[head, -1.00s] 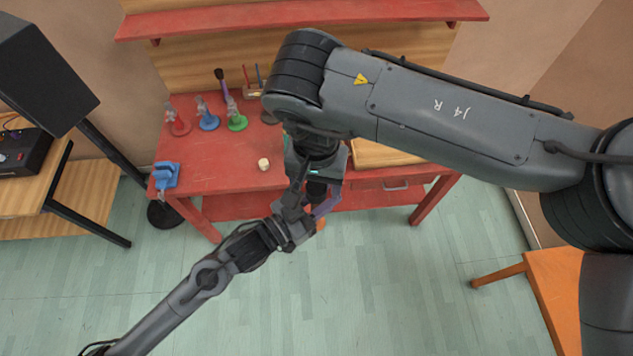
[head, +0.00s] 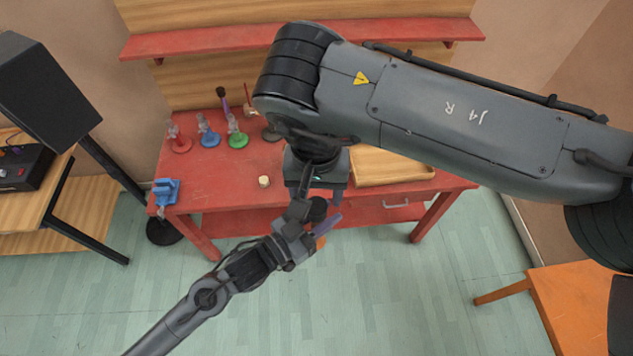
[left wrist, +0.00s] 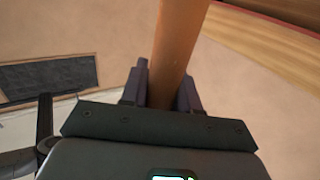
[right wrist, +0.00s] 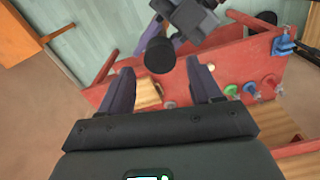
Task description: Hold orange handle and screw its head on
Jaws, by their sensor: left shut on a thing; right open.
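My left gripper (head: 320,228) is shut on the orange handle (left wrist: 180,45), which runs up between its fingers in the left wrist view. A small piece of the handle shows below the fingers in the head view (head: 320,242). The black cylindrical head (head: 317,209) is at the handle's upper end, by the left fingers. In the right wrist view the black head (right wrist: 160,55) is seen nearly end-on, so its join with the handle is hidden. My right gripper (right wrist: 161,82) is open and empty, with the head just beyond its fingertips, apart from them.
The red workbench (head: 230,185) lies behind the grippers. It carries a blue vise (head: 165,191), small figures on coloured bases (head: 237,138), a pale round piece (head: 264,181) and a wooden tray (head: 390,168). An orange table (head: 570,300) stands at the right. The floor in front is clear.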

